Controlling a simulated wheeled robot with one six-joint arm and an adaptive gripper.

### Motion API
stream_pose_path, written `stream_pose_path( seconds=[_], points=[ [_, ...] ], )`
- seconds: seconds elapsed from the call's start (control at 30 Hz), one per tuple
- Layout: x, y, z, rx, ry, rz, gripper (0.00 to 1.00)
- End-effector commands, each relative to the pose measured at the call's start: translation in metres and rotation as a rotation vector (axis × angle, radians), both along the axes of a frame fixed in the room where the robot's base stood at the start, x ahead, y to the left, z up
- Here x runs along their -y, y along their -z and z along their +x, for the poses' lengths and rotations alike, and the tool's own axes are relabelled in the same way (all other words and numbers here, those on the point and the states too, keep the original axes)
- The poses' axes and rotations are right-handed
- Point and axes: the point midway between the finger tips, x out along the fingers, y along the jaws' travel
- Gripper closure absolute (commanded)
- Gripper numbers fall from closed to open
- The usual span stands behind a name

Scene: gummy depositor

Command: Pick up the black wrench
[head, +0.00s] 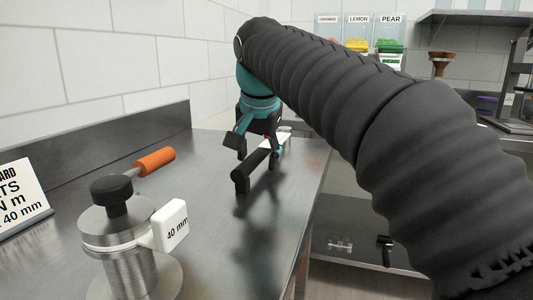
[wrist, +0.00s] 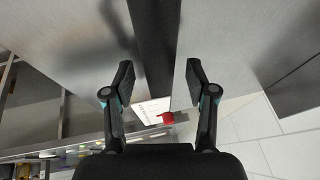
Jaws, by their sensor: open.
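The black wrench (head: 253,165) shows as a dark bar lying lengthwise along the steel bench, slightly raised at its near end. In the wrist view its dark shaft (wrist: 154,40) runs from the top edge down between my fingers. My gripper (head: 256,149) is over the far part of the bar, pointing down. In the wrist view my gripper (wrist: 160,80) is open, with one finger on each side of the shaft and gaps to both. The far end of the wrench is partly hidden by my gripper.
An orange-handled tool (head: 155,162) is at left, near a sign (head: 22,198). A red piece (wrist: 168,117) and white card (wrist: 150,108) lie beyond the wrench.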

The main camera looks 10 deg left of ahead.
Motion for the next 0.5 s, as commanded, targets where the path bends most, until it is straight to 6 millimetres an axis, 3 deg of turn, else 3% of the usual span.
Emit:
stream_pose_path(
  seconds=[0.27, 0.37, 0.5],
  points=[
    [-0.0012, 0.0065, 0.0029, 0.001, 0.001, 0.001, 0.43],
    [-0.001, 0.0064, 0.0029, 0.001, 0.001, 0.001, 0.63],
    [-0.0011, 0.0064, 0.0028, 0.001, 0.001, 0.001, 0.98]
  ],
)
